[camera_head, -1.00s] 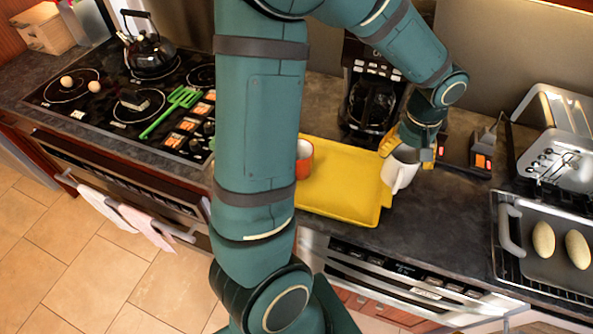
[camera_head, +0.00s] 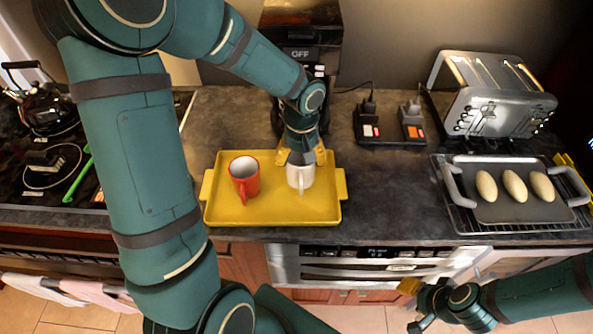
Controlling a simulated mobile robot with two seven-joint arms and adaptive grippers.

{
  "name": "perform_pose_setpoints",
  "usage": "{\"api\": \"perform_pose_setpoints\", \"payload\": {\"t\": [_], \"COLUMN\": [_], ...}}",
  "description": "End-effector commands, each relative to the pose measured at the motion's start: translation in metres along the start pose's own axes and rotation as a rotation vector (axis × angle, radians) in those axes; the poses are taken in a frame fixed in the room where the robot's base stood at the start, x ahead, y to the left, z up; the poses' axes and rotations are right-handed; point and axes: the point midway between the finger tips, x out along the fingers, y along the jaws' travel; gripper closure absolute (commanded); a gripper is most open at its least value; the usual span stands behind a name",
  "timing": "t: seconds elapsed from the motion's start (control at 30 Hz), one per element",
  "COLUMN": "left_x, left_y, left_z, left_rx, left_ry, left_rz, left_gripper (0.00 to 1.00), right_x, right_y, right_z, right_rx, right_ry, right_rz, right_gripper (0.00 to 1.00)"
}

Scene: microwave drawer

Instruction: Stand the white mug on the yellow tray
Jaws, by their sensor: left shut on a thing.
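The white mug (camera_head: 300,178) is upright over the right part of the yellow tray (camera_head: 270,211), right of an orange-red mug. Whether its base touches the tray is hard to tell. My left gripper (camera_head: 302,158) reaches down from above and is shut on the white mug's upper part, with its yellow fingers on either side. The gripper hides part of the mug's rim. My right gripper (camera_head: 412,306) is low at the right, in front of the counter and away from the tray; its fingers are too unclear to read.
The orange-red mug (camera_head: 244,178) stands on the tray's left half. A coffee maker (camera_head: 300,45) is behind the tray. A toaster (camera_head: 500,95) and a pan with oval loaves (camera_head: 512,208) are at the right. Counter between tray and pan is clear.

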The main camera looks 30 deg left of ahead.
Motion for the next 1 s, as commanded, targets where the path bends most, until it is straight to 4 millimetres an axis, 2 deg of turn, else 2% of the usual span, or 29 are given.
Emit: {"api": "perform_pose_setpoints", "payload": {"t": [0.17,0.37,0.77,0.8,0.83,0.87,1.0], "left_x": [0.014,0.039,0.043,0.043,0.043,0.043,0.042], "left_y": [0.0,0.0,0.0,0.0,0.0,0.0,0.0], "left_z": [0.0,0.0,0.0,0.0,0.0,0.0,0.0], "left_rx": [0.002,0.001,0.001,0.001,0.001,0.001,0.001], "left_ry": [-0.001,-0.001,0.002,0.001,0.001,0.001,0.001], "left_rz": [0.0,-0.001,0.0,0.0,0.0,0.0,0.0], "left_gripper": [0.72,0.72,0.72,0.19,0.08,0.0,0.0], "right_x": [0.002,0.005,0.009,0.009,0.008,0.008,0.008], "right_y": [0.0,0.002,0.003,0.003,0.003,0.003,0.002], "right_z": [0.0,0.001,0.001,0.001,0.001,0.001,0.001], "right_rx": [0.0,0.0,-0.001,0.0,0.0,0.0,0.0], "right_ry": [0.0,0.0,0.0,0.0,0.0,0.0,0.0], "right_rz": [0.0,0.001,0.001,0.002,0.002,0.002,0.001], "right_gripper": [0.53,0.53,0.53,0.53,0.53,0.53,0.53]}}
